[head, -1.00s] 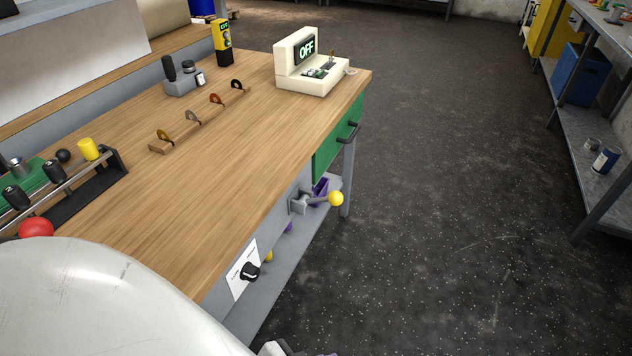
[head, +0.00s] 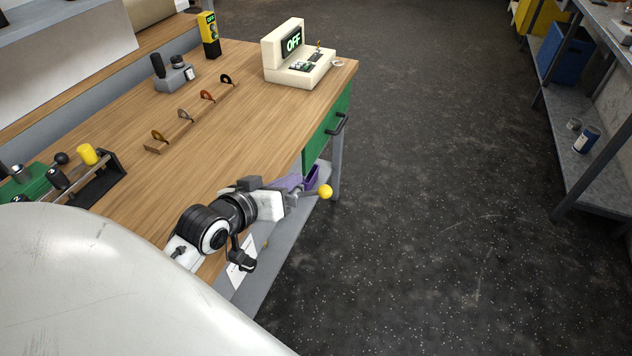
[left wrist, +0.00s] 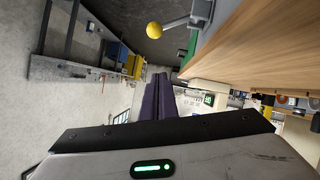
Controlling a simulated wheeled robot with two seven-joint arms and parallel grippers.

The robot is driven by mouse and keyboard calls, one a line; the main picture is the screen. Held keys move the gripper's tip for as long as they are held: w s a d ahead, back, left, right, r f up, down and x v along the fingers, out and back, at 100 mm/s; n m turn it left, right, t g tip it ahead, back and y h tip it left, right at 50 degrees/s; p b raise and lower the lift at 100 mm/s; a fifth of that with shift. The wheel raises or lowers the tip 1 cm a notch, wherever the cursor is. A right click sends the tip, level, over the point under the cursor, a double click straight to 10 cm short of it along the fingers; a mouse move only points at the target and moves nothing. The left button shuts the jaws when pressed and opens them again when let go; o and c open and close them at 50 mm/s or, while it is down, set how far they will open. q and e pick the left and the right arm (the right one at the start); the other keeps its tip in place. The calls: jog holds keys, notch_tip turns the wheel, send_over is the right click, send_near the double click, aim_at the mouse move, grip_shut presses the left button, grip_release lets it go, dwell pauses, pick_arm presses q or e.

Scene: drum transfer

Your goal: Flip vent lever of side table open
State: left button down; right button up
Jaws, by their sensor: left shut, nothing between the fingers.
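The vent lever is a grey bar ending in a yellow ball knob (head: 325,191), on the front edge of the wooden side table (head: 215,130). The bar points outward from the table; its mount is partly hidden behind my gripper. The knob also shows at the top of the left wrist view (left wrist: 154,29). My left gripper (head: 291,181) is at the table's front edge, just left of the knob. Its purple fingers (left wrist: 159,78) are shut and empty in the left wrist view, apart from the knob. Whether they touch the lever's mount, I cannot tell. My right gripper is not in view.
A green drawer (head: 328,130) with a dark handle is beyond the lever. A cream box reading OFF (head: 290,75) stands at the table's far corner. A label plate (head: 240,268) is on the front edge near my wrist. The floor to the right is open.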

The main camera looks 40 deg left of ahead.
pick_arm(q)
send_over(312, 192)
jog(key=s, duration=0.1)
notch_tip(312, 192, down, 4)
jog(key=shift+s+d+f+b, duration=0.1)
jog(key=shift+d+f, duration=0.25)
jog(key=shift+f, duration=0.3)
jog(key=shift+d+f+b, duration=0.15)
jog(key=shift+d+f, duration=0.25)
jog(key=shift+f, duration=0.2)
jog(key=shift+s+d+f+b, duration=0.1)
jog(key=shift+d+f, duration=0.25)
jog(key=shift+f, duration=0.3)
jog(key=shift+w, duration=0.1)
